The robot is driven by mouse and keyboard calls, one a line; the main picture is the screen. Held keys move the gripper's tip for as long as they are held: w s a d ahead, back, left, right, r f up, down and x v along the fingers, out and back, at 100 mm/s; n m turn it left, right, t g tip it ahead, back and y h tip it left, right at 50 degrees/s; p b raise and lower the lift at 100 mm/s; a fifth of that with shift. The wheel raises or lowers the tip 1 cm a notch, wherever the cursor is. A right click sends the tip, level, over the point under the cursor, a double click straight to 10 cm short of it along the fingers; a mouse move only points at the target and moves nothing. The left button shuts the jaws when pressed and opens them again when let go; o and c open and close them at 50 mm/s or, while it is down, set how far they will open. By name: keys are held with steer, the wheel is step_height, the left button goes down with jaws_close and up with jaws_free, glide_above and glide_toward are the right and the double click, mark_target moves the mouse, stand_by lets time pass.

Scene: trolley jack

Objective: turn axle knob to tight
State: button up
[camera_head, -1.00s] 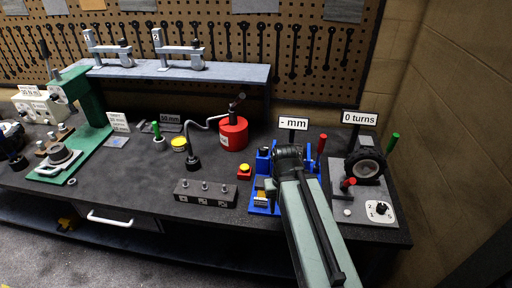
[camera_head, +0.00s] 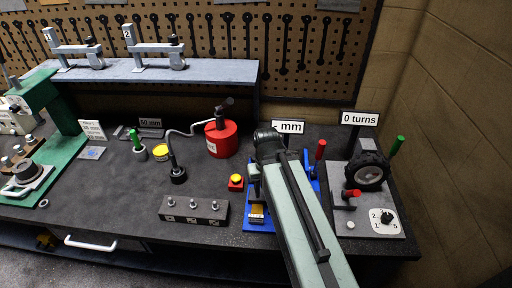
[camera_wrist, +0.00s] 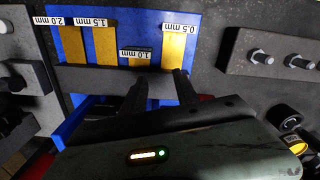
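The station at the right end of the bench carries a black tyre with a pale hub (camera_head: 369,175), a red handle (camera_head: 351,193), a green handle (camera_head: 397,145) and a white dial plate with a small black knob (camera_head: 387,216). No part is labelled as the axle knob, so I cannot tell which one it is. Its sign (camera_head: 359,118) reads 0 turns. My gripper is over the blue shim stand, left of this station; my own arm hides its tips in the head view. In the wrist view my gripper (camera_wrist: 158,88) has its two dark fingers apart, with nothing visibly held between them.
The blue shim stand (camera_wrist: 105,18) holds gold strips marked in mm. A brick wall closes the right side.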

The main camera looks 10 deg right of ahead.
steer(key=shift+o, duration=1.2)
steer(key=shift+s+a+r, duration=0.1)
steer(key=shift+o, duration=1.4)
steer(key=w+r+n+p, duration=0.2)
steer(key=w+r+p, duration=0.2)
steer(key=r+p, duration=0.4)
steer(key=shift+a, duration=0.3)
steer(key=w+r+n+p, duration=0.1)
steer(key=w+n, duration=0.2)
steer(key=w+r+n+p, duration=0.1)
steer(key=w+n, duration=0.2)
steer(key=w, duration=0.1)
steer(key=w+r+n+p, duration=0.1)
steer(key=w+n+p, duration=0.1)
steer(key=w+n, duration=0.1)
steer(key=shift+w+d+r+n, duration=0.2)
steer(key=shift+d+r+n, duration=0.15)
steer(key=shift+n, duration=0.25)
steer(key=shift+w+d+r+n, duration=0.1)
steer(key=shift+w+n, duration=0.1)
steer(key=shift+n, duration=0.5)
step_height(320, 180, down, 8)
steer(key=b, duration=0.8)
jaws_close()
